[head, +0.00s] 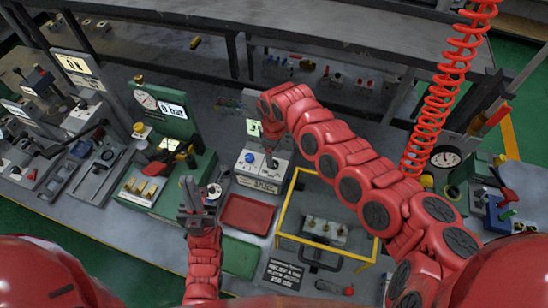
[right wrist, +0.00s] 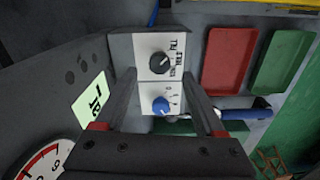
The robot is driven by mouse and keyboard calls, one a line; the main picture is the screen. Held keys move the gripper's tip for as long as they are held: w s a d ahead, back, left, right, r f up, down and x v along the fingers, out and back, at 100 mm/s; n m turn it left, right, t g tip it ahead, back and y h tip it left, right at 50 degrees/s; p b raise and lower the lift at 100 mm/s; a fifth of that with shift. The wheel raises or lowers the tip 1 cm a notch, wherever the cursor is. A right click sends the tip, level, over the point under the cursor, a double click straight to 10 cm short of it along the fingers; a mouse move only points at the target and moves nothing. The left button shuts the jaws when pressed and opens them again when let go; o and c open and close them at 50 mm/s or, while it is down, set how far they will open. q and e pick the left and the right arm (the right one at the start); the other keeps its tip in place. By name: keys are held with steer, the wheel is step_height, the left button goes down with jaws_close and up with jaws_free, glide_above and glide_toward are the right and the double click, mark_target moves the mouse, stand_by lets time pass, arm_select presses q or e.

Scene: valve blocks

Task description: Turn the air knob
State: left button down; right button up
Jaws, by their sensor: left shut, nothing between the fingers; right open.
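A control box (head: 258,183) with a white top panel stands on the bench in the middle of the head view. In the right wrist view its panel carries a blue knob (right wrist: 160,105) and a black knob (right wrist: 159,63) with printed labels, partly readable. I cannot tell by label which is the air knob. The blue knob (head: 250,157) also shows in the head view. My right gripper (head: 271,162) is open above the panel. In the right wrist view its fingers (right wrist: 158,72) lie either side of the knobs; contact cannot be seen. My left gripper (head: 188,184) is shut and empty, left of the box.
A red tray (head: 247,214) and a green tray (head: 240,256) lie in front of the box. A yellow frame (head: 281,220) surrounds a valve block (head: 324,231) to the right. A green gauge stand (head: 165,122) is at left. A red coiled hose (head: 440,90) hangs at right.

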mark_target(274, 163)
steer(key=shift+f+p, duration=0.3)
steer(key=shift+f, duration=1.9)
jaws_close()
